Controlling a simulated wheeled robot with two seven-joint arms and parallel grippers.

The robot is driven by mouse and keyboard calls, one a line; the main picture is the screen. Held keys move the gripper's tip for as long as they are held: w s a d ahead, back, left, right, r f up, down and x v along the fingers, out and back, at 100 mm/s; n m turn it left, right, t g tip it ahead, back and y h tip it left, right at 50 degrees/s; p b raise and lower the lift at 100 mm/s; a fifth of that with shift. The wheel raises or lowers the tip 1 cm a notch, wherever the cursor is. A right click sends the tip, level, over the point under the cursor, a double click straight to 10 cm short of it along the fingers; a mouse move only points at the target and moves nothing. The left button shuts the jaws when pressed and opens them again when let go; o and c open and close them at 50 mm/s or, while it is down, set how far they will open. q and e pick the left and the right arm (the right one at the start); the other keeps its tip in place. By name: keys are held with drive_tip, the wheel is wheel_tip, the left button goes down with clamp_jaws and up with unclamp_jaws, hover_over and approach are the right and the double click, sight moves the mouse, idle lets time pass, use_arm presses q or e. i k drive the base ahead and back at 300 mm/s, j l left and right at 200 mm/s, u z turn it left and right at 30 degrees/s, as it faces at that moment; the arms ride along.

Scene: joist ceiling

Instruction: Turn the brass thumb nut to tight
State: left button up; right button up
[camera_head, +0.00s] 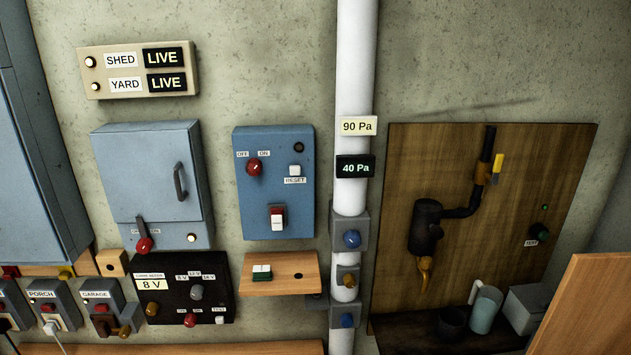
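Several brass-coloured parts show in the head view, and no readable "tight" mark lets me tell which is the thumb nut. A small brass knob (348,281) sits on the white vertical pipe (352,90), between an upper blue knob (351,239) and a lower blue knob (347,320). Another brass knob (151,309) is on the black tester box (205,270). A brass fitting (482,174) is on the dark pipework of the wooden board. Neither of my grippers is in view.
Pipe labels read 90 Pa (357,126) and 40 Pa (355,167). Blue-grey switch boxes (150,160) (270,210) hang left of the pipe. A wooden board (400,190) stands right, with a mug (486,308) below. A wooden panel (588,315) fills the lower right corner.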

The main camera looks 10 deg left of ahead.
sight(152, 306)
drive_tip(key=u, duration=1.35)
